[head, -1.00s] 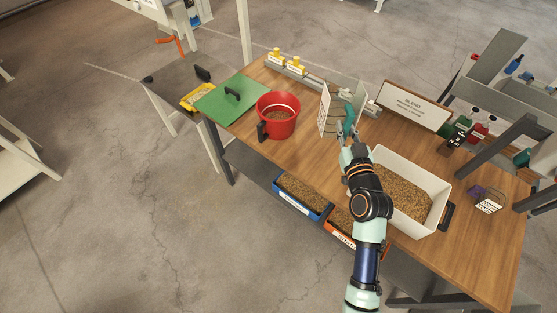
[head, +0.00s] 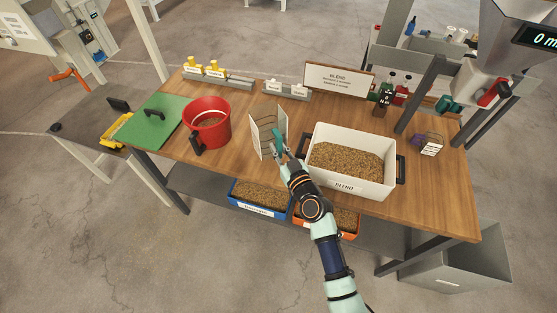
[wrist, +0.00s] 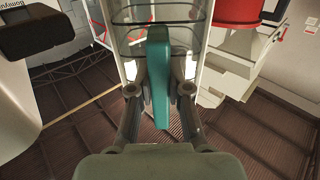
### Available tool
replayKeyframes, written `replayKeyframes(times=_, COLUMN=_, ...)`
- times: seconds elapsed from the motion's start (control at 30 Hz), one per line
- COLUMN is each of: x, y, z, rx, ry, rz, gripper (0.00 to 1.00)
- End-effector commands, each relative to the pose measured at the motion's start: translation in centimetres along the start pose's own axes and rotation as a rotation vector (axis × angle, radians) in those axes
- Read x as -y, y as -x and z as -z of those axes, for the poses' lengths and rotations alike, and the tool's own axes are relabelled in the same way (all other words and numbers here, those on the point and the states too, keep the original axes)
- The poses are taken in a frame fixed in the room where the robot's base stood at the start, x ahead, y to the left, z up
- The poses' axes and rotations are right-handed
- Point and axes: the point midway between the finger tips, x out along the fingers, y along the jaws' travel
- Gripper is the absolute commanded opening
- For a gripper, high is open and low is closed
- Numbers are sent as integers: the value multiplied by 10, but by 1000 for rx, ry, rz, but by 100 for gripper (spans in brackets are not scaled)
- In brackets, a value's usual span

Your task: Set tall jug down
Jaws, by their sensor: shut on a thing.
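The tall jug (head: 264,134) is a clear-sided container with graduation lines and a teal handle (head: 279,141). In the head view it stands upright over the wooden table, between the red bucket and the white blend bin. I cannot tell whether its base touches the table. My gripper (head: 283,154) is shut on the teal handle from the front. In the wrist view the gripper's fingers (wrist: 159,90) are on both sides of the handle (wrist: 158,70), with the clear jug body (wrist: 190,45) behind it.
The white blend bin (head: 347,188) full of grain stands close on the right. The red bucket (head: 222,130) with grain is on the left, beside a green board (head: 150,122). A blend sign (head: 338,79) and label holders (head: 287,90) stand behind. Blue (head: 258,208) and orange (head: 348,235) bins sit below the front edge.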

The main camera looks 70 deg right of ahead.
Motion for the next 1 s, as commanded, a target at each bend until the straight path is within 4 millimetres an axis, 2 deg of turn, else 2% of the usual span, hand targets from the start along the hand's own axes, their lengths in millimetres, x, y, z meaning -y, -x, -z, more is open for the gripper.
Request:
replayKeyframes(times=0.2, x=0, y=0, z=-40, rx=0, ry=-1, rz=-1, gripper=0)
replayKeyframes(times=0.63, x=1, y=0, z=-45, rx=-1, ry=0, rz=0, gripper=0)
replayKeyframes(times=0.67, x=1, y=0, z=-45, rx=0, ry=0, rz=0, gripper=18)
replayKeyframes(times=0.8, x=1, y=0, z=-44, rx=0, ry=0, rz=0, gripper=42)
replayKeyframes(times=1.0, x=1, y=0, z=-44, rx=0, ry=0, rz=0, gripper=42)
